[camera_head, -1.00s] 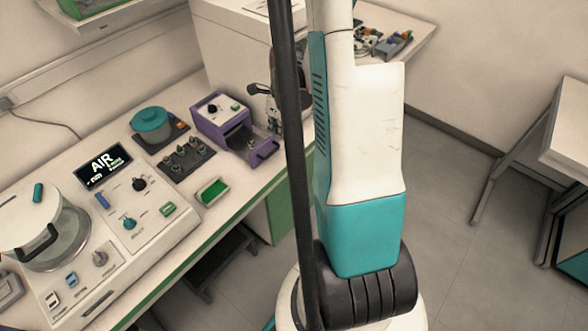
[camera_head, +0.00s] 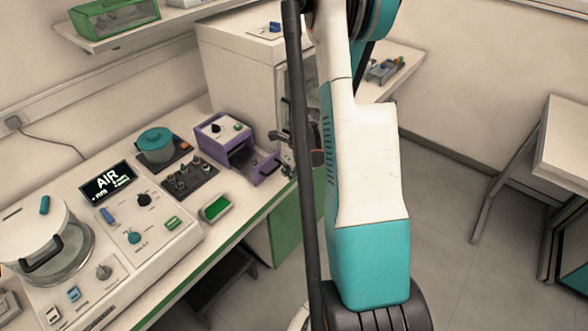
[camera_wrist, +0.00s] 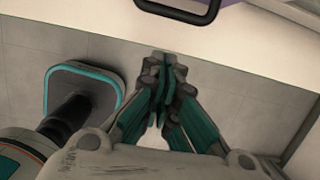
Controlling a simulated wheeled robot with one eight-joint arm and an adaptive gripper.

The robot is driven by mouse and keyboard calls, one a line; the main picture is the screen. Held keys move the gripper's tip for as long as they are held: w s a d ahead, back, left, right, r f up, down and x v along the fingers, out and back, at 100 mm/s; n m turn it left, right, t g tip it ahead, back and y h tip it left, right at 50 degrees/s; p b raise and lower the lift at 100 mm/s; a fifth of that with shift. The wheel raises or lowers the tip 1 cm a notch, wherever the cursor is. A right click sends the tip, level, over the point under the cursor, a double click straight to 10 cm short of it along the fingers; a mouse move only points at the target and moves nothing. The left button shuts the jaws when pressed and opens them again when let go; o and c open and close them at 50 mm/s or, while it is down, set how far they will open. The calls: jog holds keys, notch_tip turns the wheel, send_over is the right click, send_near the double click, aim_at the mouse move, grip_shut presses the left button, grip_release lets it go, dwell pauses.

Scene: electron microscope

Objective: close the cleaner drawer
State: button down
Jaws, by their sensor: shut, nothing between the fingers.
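The cleaner is a purple box (camera_head: 222,133) with a dark knob on the bench. Its drawer (camera_head: 250,166) stands pulled out toward the bench's front edge, with a dark handle (camera_head: 270,165) on its front. In the wrist view the dark drawer handle (camera_wrist: 180,14) shows at the top edge, with a sliver of purple beside it. My gripper (camera_wrist: 165,62) is shut and empty, with its fingertips below the handle in that picture and apart from it. In the head view the gripper is hard to make out near the dark pole.
A white cabinet (camera_head: 245,60) stands behind. The bench edge is close; open floor (camera_head: 440,210) lies to the right.

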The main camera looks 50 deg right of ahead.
aim_at(254, 159)
jog(key=shift+w+a+f, duration=0.1)
jog(key=shift+w+f, duration=0.05)
jog(key=shift+w, duration=0.65)
jog(key=shift+w+a+f, duration=0.1)
jog(key=shift+w, duration=0.65)
jog(key=w, duration=0.4)
jog(key=w+b, duration=0.1)
jog(key=w, duration=0.4)
jog(key=w+a, duration=0.1)
jog(key=w, duration=0.3)
jog(key=shift+w+b, duration=0.25)
jog(key=shift+b, duration=0.05)
jog(key=shift+s, duration=0.1)
